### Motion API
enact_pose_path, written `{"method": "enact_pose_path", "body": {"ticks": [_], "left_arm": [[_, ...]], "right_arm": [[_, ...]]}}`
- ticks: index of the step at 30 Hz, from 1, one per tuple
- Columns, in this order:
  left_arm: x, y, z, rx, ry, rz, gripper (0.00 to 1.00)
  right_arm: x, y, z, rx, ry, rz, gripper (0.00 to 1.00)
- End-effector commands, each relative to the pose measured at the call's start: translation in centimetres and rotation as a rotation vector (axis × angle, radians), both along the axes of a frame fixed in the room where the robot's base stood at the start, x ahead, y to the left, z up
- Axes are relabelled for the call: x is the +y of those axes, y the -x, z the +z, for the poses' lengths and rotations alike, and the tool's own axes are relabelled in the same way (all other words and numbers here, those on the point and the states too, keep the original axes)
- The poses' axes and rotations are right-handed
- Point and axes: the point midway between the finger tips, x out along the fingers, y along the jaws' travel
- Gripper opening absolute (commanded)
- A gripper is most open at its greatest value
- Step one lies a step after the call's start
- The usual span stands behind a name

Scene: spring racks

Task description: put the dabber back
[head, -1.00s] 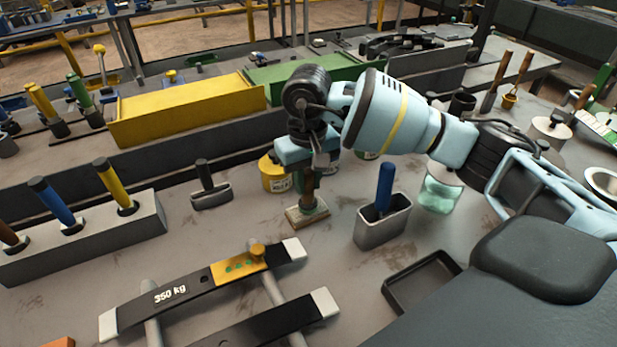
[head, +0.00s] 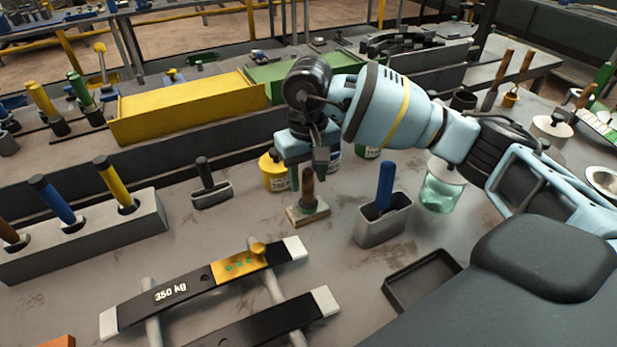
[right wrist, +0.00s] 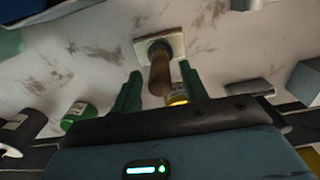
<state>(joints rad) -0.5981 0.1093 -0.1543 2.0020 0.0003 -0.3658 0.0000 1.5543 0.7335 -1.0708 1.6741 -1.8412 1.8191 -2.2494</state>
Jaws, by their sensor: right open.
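The dabber (head: 308,190), with a brown wooden handle, stands upright on a small pale square base (head: 308,214) on the grey bench in the head view. The right wrist view shows its handle (right wrist: 159,72) and the base (right wrist: 161,45). I cannot tell whether the base is its own pad or a separate rest. My right gripper (head: 308,175) is open, pointing down over the dabber. Its green fingers stand on either side of the handle's top, with visible gaps in the wrist view (right wrist: 160,80). My left gripper is not in view.
A metal holder (head: 384,228) with a blue handle and a glass jar (head: 442,192) stand to the right. A yellow pot (head: 273,176) is close behind. A grey handle rack (head: 90,238) stands left.

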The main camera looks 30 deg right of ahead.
Motion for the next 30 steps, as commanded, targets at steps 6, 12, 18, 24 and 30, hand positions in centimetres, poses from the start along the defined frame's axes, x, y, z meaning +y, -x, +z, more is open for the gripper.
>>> {"method": "enact_pose_path", "body": {"ticks": [6, 12, 18, 24, 30], "left_arm": [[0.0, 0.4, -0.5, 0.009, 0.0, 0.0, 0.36], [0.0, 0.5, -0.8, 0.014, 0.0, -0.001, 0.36], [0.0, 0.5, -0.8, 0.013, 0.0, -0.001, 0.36], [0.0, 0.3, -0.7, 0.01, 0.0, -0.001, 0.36], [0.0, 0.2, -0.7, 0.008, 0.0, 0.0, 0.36]], "right_arm": [[0.0, -0.1, 4.0, -0.003, 0.0, 0.001, 0.44], [0.0, -0.1, 7.8, 0.0, 0.001, 0.001, 0.44], [0.0, -0.1, 10.3, 0.0, 0.001, 0.002, 0.44], [0.0, 0.0, 11.0, 0.002, 0.001, 0.001, 0.44], [0.0, 0.0, 11.0, 0.003, 0.001, 0.001, 0.44]]}}
